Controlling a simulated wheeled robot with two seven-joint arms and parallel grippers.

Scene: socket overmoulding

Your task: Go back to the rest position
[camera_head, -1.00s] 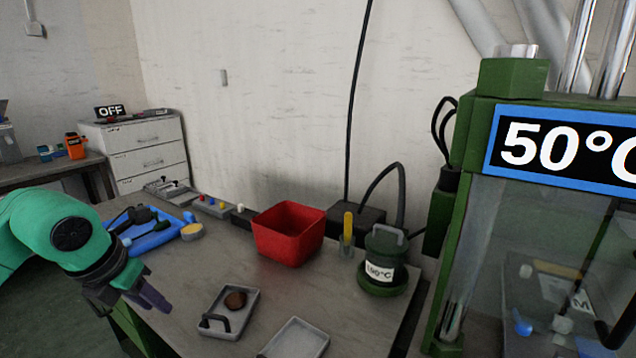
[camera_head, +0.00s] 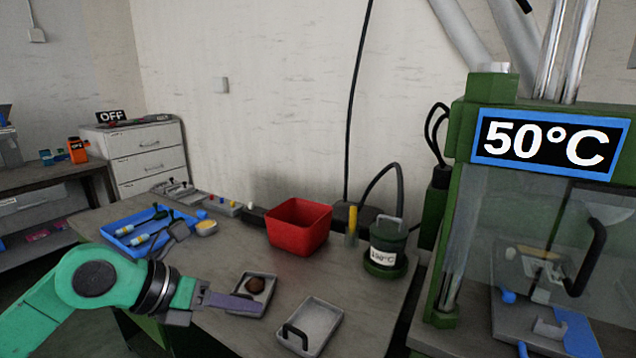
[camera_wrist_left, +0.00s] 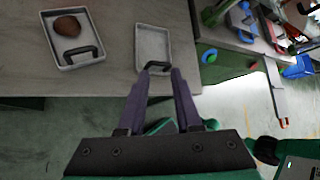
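My left gripper (camera_head: 258,304) reaches over the front left of the workbench, and its fingers overlap the tray with the brown lump in the head view. In the left wrist view the two dark purple fingers (camera_wrist_left: 162,72) stand apart with nothing between them, in front of the bench edge. The grey tray (camera_head: 236,310) holds a brown rounded lump (camera_head: 254,285) and has a black handle. A second grey tray (camera_head: 318,318), empty with a black handle, lies to its right. My right gripper is in neither view.
A red bin (camera_head: 298,238) and a green pot (camera_head: 385,248) labelled 150°C stand toward the back. A blue tool tray (camera_head: 112,233) lies at the left. The green press (camera_head: 452,225) showing 50°C stands at the right.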

